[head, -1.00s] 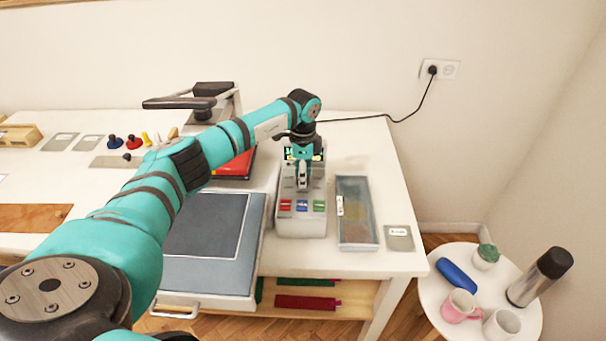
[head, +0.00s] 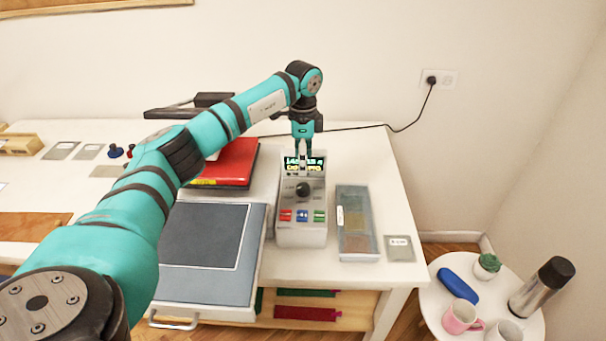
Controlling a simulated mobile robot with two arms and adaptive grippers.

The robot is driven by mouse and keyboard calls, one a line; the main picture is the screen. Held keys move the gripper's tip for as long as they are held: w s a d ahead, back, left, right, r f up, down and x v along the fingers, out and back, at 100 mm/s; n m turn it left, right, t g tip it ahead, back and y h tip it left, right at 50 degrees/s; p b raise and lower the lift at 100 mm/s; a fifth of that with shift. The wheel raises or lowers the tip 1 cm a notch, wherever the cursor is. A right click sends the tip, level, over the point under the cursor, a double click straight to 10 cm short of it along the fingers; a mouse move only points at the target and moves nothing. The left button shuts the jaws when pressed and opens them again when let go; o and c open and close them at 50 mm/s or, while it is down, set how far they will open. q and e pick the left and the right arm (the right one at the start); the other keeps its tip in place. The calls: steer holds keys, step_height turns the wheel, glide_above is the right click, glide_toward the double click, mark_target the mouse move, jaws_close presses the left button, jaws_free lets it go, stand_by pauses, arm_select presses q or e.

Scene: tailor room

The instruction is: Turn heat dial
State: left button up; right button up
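The heat dial is a round black knob (head: 303,189) on the sloped face of a grey control box (head: 301,235). A lit display (head: 316,163) with green and yellow characters is above the dial. Red, blue and green buttons (head: 302,215) are below it. My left gripper (head: 303,168) points down in front of the display, just above and behind the dial as seen, apart from it. My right gripper is not in view.
A heat press with a grey pad (head: 200,285) stands left of the control box, with a red book-like item (head: 236,160) behind. A tray of samples (head: 358,250) and a small card (head: 399,249) lie to the right. A round side table (head: 437,318) holds mugs and a flask.

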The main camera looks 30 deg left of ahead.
arm_select(q)
steer(key=shift+r, duration=1.5)
